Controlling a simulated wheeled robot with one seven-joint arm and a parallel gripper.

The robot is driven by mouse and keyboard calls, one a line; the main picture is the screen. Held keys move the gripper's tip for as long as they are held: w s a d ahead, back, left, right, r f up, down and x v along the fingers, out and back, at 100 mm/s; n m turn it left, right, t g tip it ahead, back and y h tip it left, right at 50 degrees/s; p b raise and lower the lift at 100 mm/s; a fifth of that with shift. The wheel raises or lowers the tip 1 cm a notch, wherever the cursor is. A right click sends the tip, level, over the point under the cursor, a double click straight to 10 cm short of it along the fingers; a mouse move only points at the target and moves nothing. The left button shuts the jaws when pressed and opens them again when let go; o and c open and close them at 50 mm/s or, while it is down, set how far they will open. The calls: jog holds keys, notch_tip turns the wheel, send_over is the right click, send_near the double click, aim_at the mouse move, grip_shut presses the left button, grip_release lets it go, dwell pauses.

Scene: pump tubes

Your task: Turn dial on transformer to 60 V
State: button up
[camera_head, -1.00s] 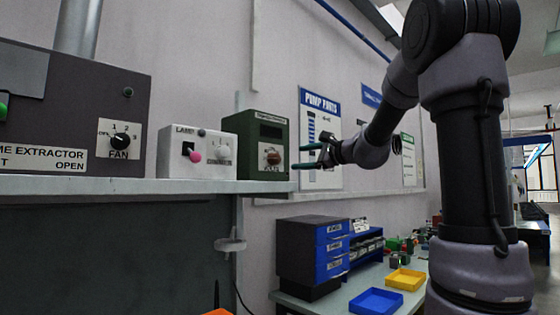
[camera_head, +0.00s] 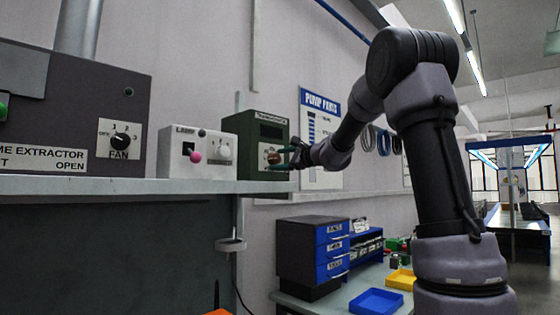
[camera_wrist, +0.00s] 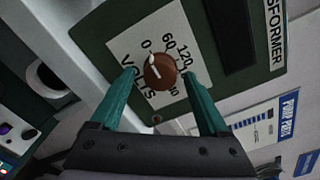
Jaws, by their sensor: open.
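The transformer (camera_head: 250,131) is a dark green box at the right end of the shelf. Its brown dial (camera_wrist: 160,71) sits on a white plate marked 0, 60, 120 and VOLTS in the wrist view. A pale pointer mark on the dial is on the side nearest the 0. My gripper (camera_head: 286,157) is at the front of the transformer. In the wrist view my gripper (camera_wrist: 161,78) is open, with one green finger on each side of the dial. I cannot tell whether the fingers touch it. In the head view the fingers partly cover the dial (camera_head: 272,155).
A white lamp box (camera_head: 197,170) with a pink knob stands left of the transformer. A grey fan panel (camera_head: 80,120) is farther left. The shelf (camera_head: 130,186) runs below them. A bench with blue drawers (camera_head: 333,247) and blue and yellow trays (camera_head: 376,301) is below right.

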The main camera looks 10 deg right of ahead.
grip_shut()
jog(key=shift+m, duration=0.3)
jog(key=m, duration=0.3)
jog(key=shift+m, duration=0.3)
jog(key=shift+f+m, duration=0.1)
jog(key=shift+m, duration=2.1)
